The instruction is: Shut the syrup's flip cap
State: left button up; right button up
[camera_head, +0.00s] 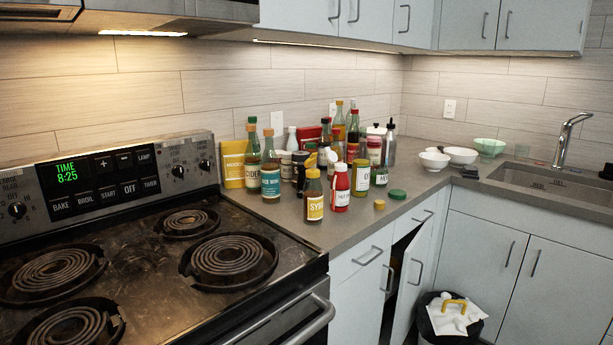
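The syrup bottle (314,207), dark brown with a yellow label, stands upright near the front edge of the counter, just right of the stove. Its tan cap (313,173) is at the top. The cap is too small here to tell whether its flip part is up or down. Neither of my grippers shows in the head view.
A red ketchup bottle (341,190) and a teal-labelled wine bottle (270,172) flank the syrup, with several bottles and jars crowded behind. A yellow lid (379,205) and a green lid (397,194) lie to the right. A cabinet door (408,280) below hangs ajar.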

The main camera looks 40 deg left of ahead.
aim_at(312, 160)
jog(key=u, duration=1.05)
jog(key=i+l+u, duration=0.15)
jog(key=l+u, duration=0.15)
jog(key=u, duration=0.15)
jog(key=i+l+u, duration=0.1)
jog(key=l+u, duration=0.2)
jog(key=u, duration=0.15)
jog(key=l+u, duration=0.5)
jog(key=l, duration=0.25)
jog(key=l+u, duration=0.15)
jog(key=l, duration=0.65)
jog(key=l+u, duration=0.2)
jog(key=l, duration=0.6)
jog(key=k, duration=0.05)
